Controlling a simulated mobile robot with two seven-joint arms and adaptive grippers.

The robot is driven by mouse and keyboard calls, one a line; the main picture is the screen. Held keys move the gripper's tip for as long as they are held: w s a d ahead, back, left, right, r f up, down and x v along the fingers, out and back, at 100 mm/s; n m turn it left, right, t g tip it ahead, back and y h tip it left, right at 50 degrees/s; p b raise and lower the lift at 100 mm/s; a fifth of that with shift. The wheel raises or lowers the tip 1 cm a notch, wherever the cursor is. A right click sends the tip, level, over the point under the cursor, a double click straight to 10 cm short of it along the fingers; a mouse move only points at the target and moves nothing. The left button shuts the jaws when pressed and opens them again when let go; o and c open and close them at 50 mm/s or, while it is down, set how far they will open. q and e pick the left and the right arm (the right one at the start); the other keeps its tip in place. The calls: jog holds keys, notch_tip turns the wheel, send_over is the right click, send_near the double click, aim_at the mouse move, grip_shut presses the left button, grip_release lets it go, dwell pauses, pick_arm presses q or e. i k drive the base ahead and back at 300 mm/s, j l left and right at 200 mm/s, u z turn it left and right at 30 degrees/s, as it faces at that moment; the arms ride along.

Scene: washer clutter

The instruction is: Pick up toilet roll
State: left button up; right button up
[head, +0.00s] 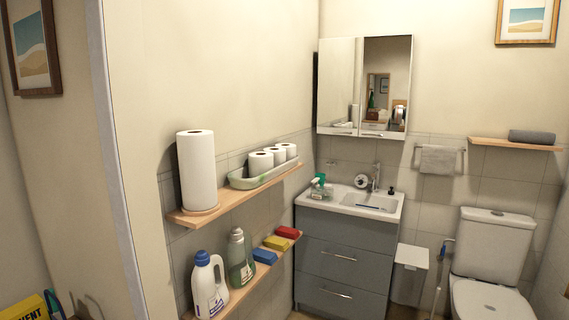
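Several white toilet rolls (261,163) stand upright in a row in a pale tray (240,182) on the upper wooden wall shelf (236,199). The tray's rim hides their lower parts. A taller white paper roll (197,172) stands upright on the same shelf, to the left of the tray and nearer to me. Neither of my grippers is in view.
A lower shelf (241,291) holds two bottles (208,286) and several coloured sponges (277,243). A grey vanity (345,260) with a sink stands beyond the shelves, below a mirror cabinet (365,86). A toilet (491,250) and a small white bin (411,257) are at right.

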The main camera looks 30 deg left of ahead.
aim_at(260, 162)
jog(key=i+u, duration=0.1)
jog(key=i, duration=0.6)
jog(key=i+l+u, duration=0.1)
jog(key=i, duration=0.6)
jog(key=i+l+u, duration=0.15)
jog(key=i+u, duration=0.2)
jog(key=u, duration=0.15)
jog(key=i+l+u, duration=0.25)
jog(key=u, duration=0.25)
jog(key=i+l+u, duration=0.6)
jog(key=l+u, duration=0.35)
